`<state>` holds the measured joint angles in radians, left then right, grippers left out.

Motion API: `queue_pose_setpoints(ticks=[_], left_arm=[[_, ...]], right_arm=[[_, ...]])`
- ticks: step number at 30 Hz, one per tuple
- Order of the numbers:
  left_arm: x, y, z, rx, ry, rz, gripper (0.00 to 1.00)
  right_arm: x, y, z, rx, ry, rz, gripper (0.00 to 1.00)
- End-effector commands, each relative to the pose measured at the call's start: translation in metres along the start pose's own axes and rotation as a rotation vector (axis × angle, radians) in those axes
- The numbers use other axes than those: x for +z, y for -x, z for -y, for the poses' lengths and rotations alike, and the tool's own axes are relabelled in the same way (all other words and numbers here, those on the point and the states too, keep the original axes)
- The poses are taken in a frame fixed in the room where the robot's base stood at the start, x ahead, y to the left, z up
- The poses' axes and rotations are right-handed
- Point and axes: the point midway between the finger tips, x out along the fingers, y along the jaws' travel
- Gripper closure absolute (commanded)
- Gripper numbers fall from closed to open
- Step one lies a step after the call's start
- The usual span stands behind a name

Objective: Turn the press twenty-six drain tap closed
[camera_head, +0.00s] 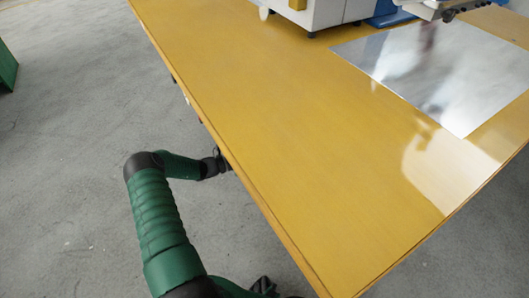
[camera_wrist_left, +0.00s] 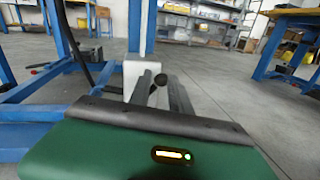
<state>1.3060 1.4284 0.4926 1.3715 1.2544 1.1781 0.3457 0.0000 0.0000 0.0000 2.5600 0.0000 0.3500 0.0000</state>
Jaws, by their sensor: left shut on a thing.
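My left gripper (camera_wrist_left: 160,85) reaches forward in the left wrist view, its two grey fingers closed around a small dark knob (camera_wrist_left: 160,79). The knob looks like the end of the drain tap's handle; the rest of the tap is hidden behind the fingers. A white block (camera_wrist_left: 138,68) stands just behind it, against a blue upright. In the head view my green left arm bends toward the table's left edge. The left gripper (camera_head: 219,163) shows only partly there, at and below that edge, and the tap cannot be seen. My right gripper is not in view.
The yellow tabletop (camera_head: 260,110) is mostly bare, with a shiny sheet (camera_head: 440,70) and a white machine (camera_head: 320,14) at the back. In the left wrist view, blue frame bars (camera_wrist_left: 40,95) stand at left and a black cable (camera_wrist_left: 75,50) hangs near. Grey floor lies right.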

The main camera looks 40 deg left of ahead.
Motion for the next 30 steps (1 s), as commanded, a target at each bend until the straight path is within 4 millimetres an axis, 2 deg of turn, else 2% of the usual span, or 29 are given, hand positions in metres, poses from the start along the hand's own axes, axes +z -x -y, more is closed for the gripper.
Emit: queue_pose_setpoints(ticks=[8,15,30], left_arm=[[0.001,0.001,-0.003,0.001,0.127,0.019,1.00],[0.001,0.003,-0.009,0.005,0.316,0.054,1.00],[-0.001,0.005,-0.021,0.013,0.643,0.116,1.00]], right_arm=[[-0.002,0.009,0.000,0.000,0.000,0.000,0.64],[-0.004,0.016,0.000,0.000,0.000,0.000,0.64],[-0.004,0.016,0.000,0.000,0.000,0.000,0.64]])
